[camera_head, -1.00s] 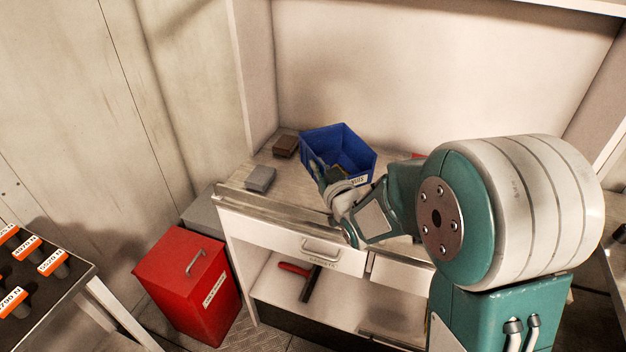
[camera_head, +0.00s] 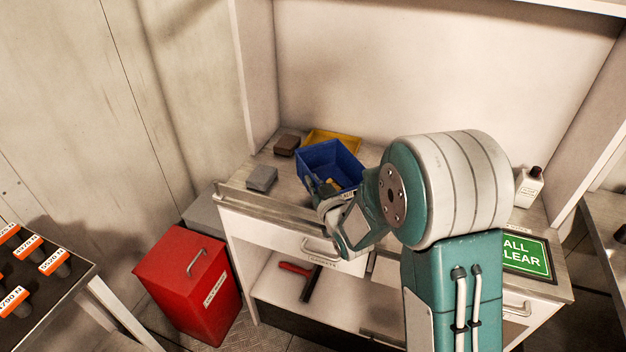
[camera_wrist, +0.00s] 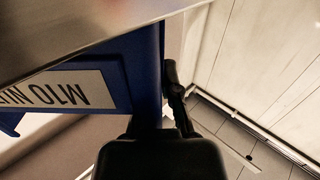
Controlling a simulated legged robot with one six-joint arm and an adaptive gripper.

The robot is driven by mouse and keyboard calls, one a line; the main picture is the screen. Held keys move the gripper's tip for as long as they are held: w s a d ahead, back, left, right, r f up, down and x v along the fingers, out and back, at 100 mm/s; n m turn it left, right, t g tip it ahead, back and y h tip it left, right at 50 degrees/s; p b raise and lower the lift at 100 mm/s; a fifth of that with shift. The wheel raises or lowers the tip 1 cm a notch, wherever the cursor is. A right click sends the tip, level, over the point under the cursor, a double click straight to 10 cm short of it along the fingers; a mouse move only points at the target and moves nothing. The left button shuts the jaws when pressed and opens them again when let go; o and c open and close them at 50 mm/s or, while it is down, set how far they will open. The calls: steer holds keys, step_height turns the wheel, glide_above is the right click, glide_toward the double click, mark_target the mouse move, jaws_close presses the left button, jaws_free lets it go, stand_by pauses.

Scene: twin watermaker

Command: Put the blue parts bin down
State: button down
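The blue parts bin (camera_head: 312,158) is over the worktop, near its left end, its open top facing up and looking slightly tilted. Something yellowish shows inside it. My gripper (camera_head: 318,191) is at the bin's near left side, shut on its wall. In the wrist view the bin (camera_wrist: 148,75) shows a blue wall and a white label, with a dark finger (camera_wrist: 177,95) against the wall's right side. The other finger is hidden. I cannot tell whether the bin's base touches the worktop.
A yellow tray (camera_head: 347,138) lies behind the bin. A brown block (camera_head: 287,144) and a grey block (camera_head: 262,178) lie to its left. A white bottle (camera_head: 528,187) and a green sign (camera_head: 526,256) are at the right. A red box (camera_head: 188,285) stands on the floor.

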steer(key=shift+f, duration=0.3)
steer(key=c, duration=0.8)
jaws_free()
steer(key=shift+r, duration=0.1)
